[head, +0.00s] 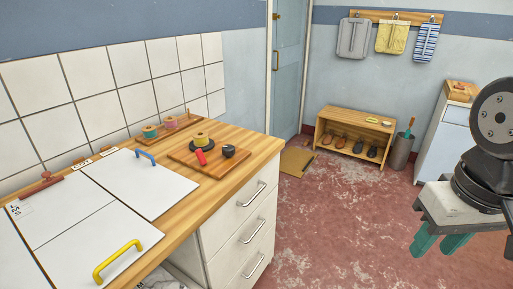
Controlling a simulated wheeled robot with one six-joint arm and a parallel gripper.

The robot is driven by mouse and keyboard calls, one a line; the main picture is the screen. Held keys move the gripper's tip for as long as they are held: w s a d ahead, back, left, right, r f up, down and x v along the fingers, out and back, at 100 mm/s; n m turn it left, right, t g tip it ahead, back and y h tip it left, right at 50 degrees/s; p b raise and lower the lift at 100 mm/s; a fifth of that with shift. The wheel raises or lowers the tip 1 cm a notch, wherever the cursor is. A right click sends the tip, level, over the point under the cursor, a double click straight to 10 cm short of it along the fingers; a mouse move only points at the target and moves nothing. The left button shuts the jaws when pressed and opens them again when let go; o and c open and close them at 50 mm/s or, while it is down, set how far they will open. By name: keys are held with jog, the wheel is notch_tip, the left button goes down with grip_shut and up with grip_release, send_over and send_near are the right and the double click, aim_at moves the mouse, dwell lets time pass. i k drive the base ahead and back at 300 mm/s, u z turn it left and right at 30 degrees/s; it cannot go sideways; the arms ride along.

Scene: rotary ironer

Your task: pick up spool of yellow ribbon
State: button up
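The spool of yellow ribbon (202,139) sits on a black round base on a wooden board (180,155), on the wooden countertop. A red object (200,157) and a small black round object (228,151) lie close in front of it on the same board. My gripper (441,243) is at the right edge, above the red floor and far from the counter. Its two teal fingers point down and stand apart with nothing between them. Part of it is cut off by the picture edge.
A teal spool (150,132) and a pink spool (171,122) stand on a wooden rack (161,135) behind the board, near the tiled wall. A shoe bench (355,120) stands at the back. The middle floor is clear.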

aim_at(200, 140)
jog(key=z, duration=0.65)
jog(key=i, duration=1.05)
jog(key=u, duration=0.8)
jog(key=i, duration=0.6)
jog(key=u, duration=1.05)
jog(key=i, duration=0.3)
jog(key=u, duration=0.3)
